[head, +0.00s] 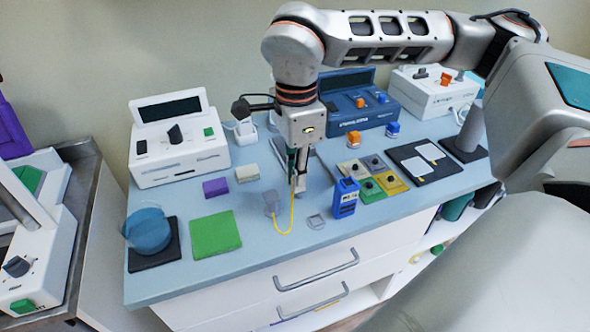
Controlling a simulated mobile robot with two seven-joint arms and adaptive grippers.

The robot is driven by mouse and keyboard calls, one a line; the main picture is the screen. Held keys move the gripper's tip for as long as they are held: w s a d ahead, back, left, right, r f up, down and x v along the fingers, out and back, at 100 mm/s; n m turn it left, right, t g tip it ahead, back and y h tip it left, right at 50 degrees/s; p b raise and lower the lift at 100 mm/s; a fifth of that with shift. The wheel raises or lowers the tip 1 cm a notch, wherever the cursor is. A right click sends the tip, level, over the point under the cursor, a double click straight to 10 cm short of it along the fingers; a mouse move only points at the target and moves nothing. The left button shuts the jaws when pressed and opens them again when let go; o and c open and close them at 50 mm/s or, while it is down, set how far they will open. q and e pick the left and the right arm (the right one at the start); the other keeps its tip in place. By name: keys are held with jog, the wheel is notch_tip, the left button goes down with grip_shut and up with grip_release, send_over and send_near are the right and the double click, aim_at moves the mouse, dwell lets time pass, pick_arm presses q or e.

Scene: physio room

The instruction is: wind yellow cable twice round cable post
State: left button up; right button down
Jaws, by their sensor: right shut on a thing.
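The yellow cable (291,220) hangs in a U-shaped loop over the front of the blue worktop. One end meets a small clear grey block (271,203); the other rises to my right gripper (299,186). My right gripper points down and is shut on the cable's upper end, which its fingers partly hide. A grey upright cylinder (469,130) on a dark base stands at the right end and looks like the cable post. No cable shows around it. My left gripper is out of view.
A blue marked device (345,197) and several coloured pads (370,187) stand right of my gripper. A dark tray (425,161) lies before the grey cylinder. White and blue machines (360,105) line the back. A green pad (214,234) and blue drum (149,231) are left.

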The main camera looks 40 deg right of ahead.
jog(key=shift+f+b, duration=0.8)
jog(key=shift+f, duration=0.75)
jog(key=shift+f+b, duration=0.5)
jog(key=shift+f, duration=0.15)
notch_tip(320, 180, down, 2)
jog(key=shift+b, duration=0.35)
jog(key=shift+f, duration=0.25)
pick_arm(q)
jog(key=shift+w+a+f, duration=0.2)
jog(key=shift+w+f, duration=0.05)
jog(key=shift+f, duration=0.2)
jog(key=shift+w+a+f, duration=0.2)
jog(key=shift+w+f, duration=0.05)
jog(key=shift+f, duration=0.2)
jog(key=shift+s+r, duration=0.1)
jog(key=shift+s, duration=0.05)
pick_arm(e)
jog(key=shift+r, duration=0.1)
